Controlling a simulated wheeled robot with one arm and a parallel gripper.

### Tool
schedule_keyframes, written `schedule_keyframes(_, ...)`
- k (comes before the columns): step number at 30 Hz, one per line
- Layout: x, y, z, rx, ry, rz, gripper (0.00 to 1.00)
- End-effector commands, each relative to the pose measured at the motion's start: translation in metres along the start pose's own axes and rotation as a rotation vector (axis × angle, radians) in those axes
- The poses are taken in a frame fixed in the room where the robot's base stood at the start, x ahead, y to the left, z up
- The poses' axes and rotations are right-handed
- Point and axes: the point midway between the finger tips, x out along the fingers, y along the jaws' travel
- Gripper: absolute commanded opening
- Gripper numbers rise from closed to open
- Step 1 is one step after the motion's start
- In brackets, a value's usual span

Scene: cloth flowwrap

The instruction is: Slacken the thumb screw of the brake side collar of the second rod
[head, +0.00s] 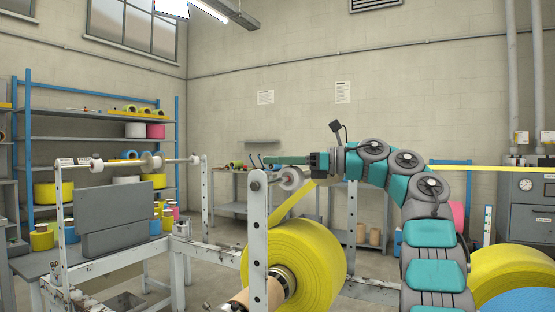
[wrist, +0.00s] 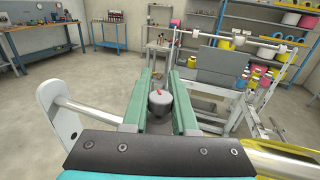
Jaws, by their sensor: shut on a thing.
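A pale rod (wrist: 88,111) runs from the white end plate (wrist: 50,97) toward the knob. The knob does not show clearly there. The collar under it is mostly hidden by my gripper.
A large yellow roll (head: 315,265) sits below, with a yellow web rising from it. Another stand at the left carries a rod (head: 125,161) with pale collars, near a grey panel (head: 118,205). Blue shelving (head: 97,111) and a workbench stand behind.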

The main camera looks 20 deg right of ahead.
Motion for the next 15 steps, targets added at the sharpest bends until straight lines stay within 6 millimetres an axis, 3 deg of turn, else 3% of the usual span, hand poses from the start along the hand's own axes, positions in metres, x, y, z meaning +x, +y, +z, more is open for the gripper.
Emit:
schedule_keyframes(11,0.0000,0.0002,0.0009,0.000,-0.001,0.001,0.00)
schedule_keyframes(12,0.0000,0.0002,0.0008,0.000,-0.001,0.001,0.31)
schedule_keyframes(15,0.0000,0.0001,0.0006,0.000,-0.001,0.001,0.42)
